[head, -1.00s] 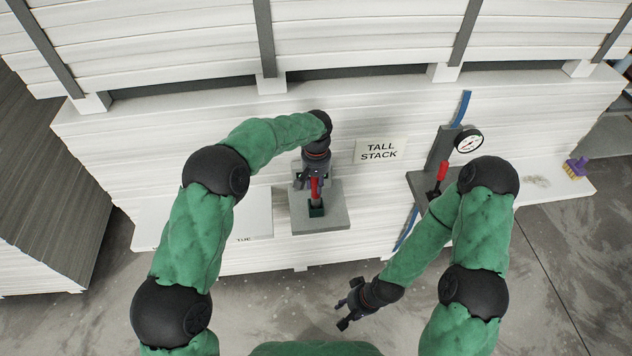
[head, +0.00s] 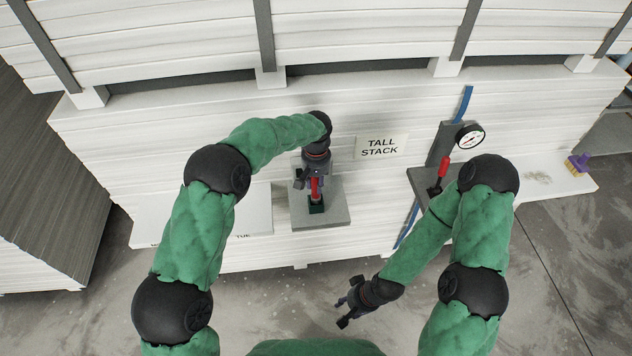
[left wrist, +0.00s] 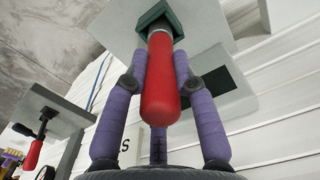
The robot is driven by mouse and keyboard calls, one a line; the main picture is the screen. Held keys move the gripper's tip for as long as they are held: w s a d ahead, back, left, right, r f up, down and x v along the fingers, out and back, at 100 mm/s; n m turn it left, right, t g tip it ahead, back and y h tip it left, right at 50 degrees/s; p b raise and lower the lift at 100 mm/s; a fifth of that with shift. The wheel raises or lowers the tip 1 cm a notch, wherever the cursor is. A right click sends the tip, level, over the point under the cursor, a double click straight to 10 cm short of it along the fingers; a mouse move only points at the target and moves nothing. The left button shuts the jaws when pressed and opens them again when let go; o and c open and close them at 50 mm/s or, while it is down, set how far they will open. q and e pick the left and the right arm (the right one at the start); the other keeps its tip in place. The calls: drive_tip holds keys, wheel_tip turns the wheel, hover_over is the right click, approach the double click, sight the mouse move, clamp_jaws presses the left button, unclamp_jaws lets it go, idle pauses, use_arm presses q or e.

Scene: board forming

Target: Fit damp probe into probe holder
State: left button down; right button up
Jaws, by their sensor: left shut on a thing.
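The damp probe (head: 315,187) has a red handle. It also shows in the left wrist view (left wrist: 160,85), its far end at the dark green probe holder (left wrist: 153,20). The holder (head: 316,207) sits on a small grey shelf (head: 335,217) on the stack's front. My left gripper (head: 313,180) is shut on the probe, with purple fingers around the red handle. The probe's tip is hidden in or behind the holder, so I cannot tell its depth. My right gripper (head: 346,307) hangs low, away from the shelf, with its fingers apart and empty.
A second bracket holds a red-handled lever (head: 442,170) and a round gauge (head: 470,136) to the right. A "TALL STACK" sign (head: 381,147) is on the white boards. A white ledge (head: 250,218) is left of the shelf.

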use_arm(q)
drive_tip(key=shift+f, duration=0.15)
drive_tip(key=c, duration=0.9)
unclamp_jaws()
wheel_tip(320, 180, up, 12)
drive_tip(key=shift+r, duration=0.1)
